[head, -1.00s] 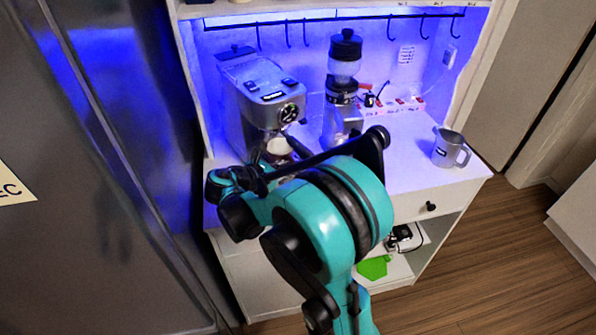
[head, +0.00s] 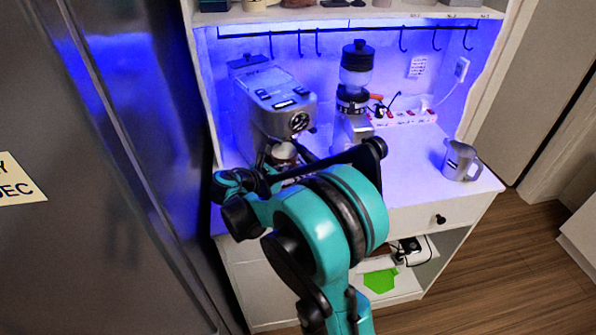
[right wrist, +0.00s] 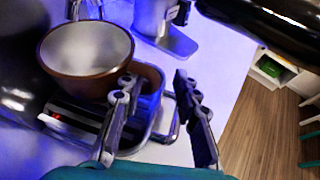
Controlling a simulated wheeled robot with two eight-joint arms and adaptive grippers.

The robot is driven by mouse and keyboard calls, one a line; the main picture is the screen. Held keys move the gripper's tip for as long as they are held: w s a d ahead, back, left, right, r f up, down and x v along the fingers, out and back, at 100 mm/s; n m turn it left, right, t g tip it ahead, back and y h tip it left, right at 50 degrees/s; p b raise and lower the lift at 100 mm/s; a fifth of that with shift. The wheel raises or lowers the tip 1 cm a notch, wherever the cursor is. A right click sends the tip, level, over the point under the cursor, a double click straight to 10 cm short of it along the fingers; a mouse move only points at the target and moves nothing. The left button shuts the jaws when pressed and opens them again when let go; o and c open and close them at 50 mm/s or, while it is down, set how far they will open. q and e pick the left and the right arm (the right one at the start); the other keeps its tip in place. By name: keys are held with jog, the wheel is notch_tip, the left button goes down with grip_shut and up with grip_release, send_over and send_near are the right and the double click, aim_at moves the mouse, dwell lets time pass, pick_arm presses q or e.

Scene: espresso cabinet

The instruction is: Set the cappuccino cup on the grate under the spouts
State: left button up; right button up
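The cappuccino cup (right wrist: 88,52), brown outside and pale inside, stands upright and empty at upper left in the right wrist view. It appears to rest on the drip tray grate (right wrist: 72,122). In the head view the cup (head: 284,152) shows at the front of the espresso machine (head: 270,100), below its brew head; the spouts are not clearly visible. My right gripper (right wrist: 155,84) is open with nothing between its fingers. Its left finger is close to the cup's right side; I cannot tell whether they touch. My left gripper is not in view.
A grinder (head: 354,90) stands right of the machine, and a metal pitcher (head: 460,160) sits near the counter's right end. A power strip (head: 405,117) lies along the back. The counter between grinder and pitcher is clear. The fridge (head: 110,200) borders the left.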

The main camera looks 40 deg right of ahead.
jog(key=v, duration=0.7)
jog(key=shift+a, duration=0.2)
jog(key=shift+r, duration=0.1)
jog(key=s+a+f+m+t+y, duration=0.3)
jog(key=s+a+m+y, duration=0.3)
jog(key=a+m, duration=0.3)
jog(key=s+a+f+m+t+y, duration=0.3)
jog(key=s+a+m+y, duration=0.4)
jog(key=a+m, duration=0.2)
jog(key=shift+s+a+m+y, duration=0.2)
jog(key=shift+s+m+y, duration=0.1)
jog(key=shift+s+m, duration=0.1)
